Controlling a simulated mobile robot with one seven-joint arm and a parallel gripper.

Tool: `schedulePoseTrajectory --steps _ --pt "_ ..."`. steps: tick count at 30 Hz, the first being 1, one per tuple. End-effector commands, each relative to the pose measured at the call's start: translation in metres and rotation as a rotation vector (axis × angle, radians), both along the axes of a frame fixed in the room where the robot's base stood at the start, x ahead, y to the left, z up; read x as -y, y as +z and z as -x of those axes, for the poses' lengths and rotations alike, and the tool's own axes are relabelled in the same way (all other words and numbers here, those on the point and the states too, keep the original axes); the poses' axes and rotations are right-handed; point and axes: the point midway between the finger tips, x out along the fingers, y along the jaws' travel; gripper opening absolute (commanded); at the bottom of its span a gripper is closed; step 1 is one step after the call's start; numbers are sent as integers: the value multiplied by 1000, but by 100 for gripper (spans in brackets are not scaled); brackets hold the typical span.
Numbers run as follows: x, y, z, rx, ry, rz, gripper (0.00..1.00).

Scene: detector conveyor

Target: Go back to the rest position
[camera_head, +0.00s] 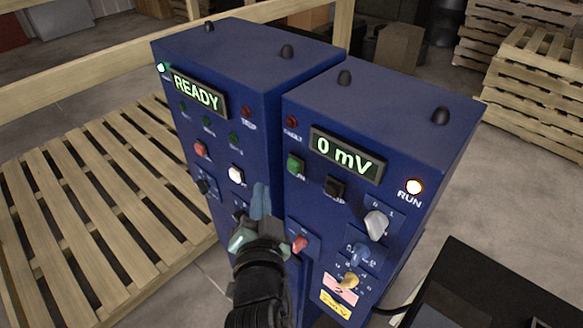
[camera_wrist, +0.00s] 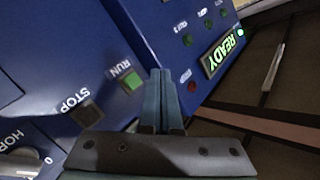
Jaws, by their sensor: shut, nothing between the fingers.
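My gripper (camera_head: 261,190) is shut and empty, in front of the lower part of two blue control cabinets in the head view. In the wrist view its two fingers (camera_wrist: 162,75) lie side by side, pointing toward the cabinet fronts. The left cabinet (camera_head: 235,55) has a lit READY display (camera_head: 199,94). The right cabinet (camera_head: 395,100) has a display (camera_head: 347,156) reading 0 mV and a lit RUN lamp (camera_head: 414,187). The wrist view shows a green RUN button (camera_wrist: 131,81) and a black STOP button (camera_wrist: 87,113). My arm hides part of the lower panels.
A slatted wooden pallet (camera_head: 95,195) lies at the left, with a wooden rail (camera_head: 100,75) behind the cabinets. More pallets (camera_head: 540,85) are stacked at the back right. Knobs such as the white one (camera_head: 376,223) stick out of the right cabinet.

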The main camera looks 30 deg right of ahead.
Motion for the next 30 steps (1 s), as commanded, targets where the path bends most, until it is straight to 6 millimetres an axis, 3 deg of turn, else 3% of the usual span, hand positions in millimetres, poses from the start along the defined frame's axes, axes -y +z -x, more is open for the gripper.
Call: schedulePoseTrajectory --steps 18,20,23,26,27,30 --pt "0 0 0 0 0 0 0" --pt "-3 11 -4 18 11 14 0" --pt "-14 50 -14 81 51 74 0" --pt "-35 114 -20 180 107 177 0" --pt "-45 143 -20 228 130 229 0" --pt "-70 216 -9 353 175 362 0"
